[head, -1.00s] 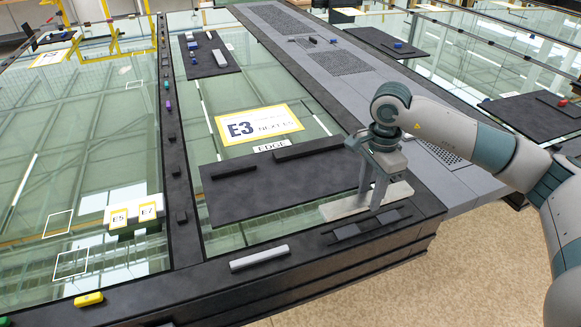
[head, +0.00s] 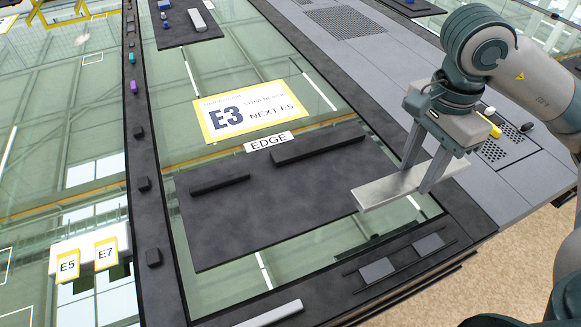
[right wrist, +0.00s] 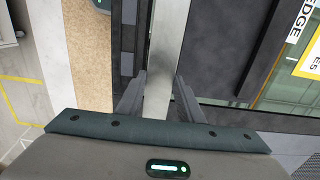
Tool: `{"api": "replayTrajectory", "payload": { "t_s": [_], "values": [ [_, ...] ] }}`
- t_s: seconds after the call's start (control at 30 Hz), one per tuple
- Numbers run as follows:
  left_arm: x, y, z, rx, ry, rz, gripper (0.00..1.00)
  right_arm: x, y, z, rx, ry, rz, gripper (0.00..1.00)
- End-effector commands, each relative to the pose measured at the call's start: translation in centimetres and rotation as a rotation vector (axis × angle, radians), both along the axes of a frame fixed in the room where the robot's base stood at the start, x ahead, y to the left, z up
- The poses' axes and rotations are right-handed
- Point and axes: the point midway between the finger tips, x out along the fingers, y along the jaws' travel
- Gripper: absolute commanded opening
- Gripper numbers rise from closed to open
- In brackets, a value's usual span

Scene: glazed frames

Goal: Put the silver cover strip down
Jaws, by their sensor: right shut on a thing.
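My right gripper (head: 418,178) is shut on the silver cover strip (head: 385,191), a long flat pale metal bar. The strip seems to be above the surface; the exact gap cannot be told. In the right wrist view, the strip (right wrist: 166,45) runs away between the two fingers (right wrist: 160,88). The white EDGE label (head: 268,142) lies at the mat's far side. My left gripper is not in view.
Two dark bars (head: 318,146) (head: 220,184) lie on the mat. Two grey pads (head: 378,270) (head: 428,244) sit on the near frame. Another pale bar (head: 270,314) lies at the bottom edge. The E3 sign (head: 247,108) lies on glass. The mat's middle is bare.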

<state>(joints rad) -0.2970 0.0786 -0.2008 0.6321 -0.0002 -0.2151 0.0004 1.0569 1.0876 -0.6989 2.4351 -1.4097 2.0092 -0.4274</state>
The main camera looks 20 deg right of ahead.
Motion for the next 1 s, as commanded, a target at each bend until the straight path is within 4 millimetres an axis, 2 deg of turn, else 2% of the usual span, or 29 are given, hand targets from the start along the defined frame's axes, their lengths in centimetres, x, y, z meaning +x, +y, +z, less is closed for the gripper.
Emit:
{"api": "replayTrajectory", "payload": {
  "t_s": [0.17,0.57,0.77,1.0],
  "values": [
    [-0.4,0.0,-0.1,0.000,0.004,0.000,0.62,-0.4,-0.1,0.0,0.000,0.001,0.002,0.00],
    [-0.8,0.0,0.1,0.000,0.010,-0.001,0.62,0.0,0.3,-0.1,0.001,0.000,0.003,0.00],
    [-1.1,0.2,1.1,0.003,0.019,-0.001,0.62,1.8,1.8,-1.4,0.002,0.004,0.004,0.00],
    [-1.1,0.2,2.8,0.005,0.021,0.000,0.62,5.2,4.7,-4.1,0.002,0.005,0.003,0.00]
  ]
}}
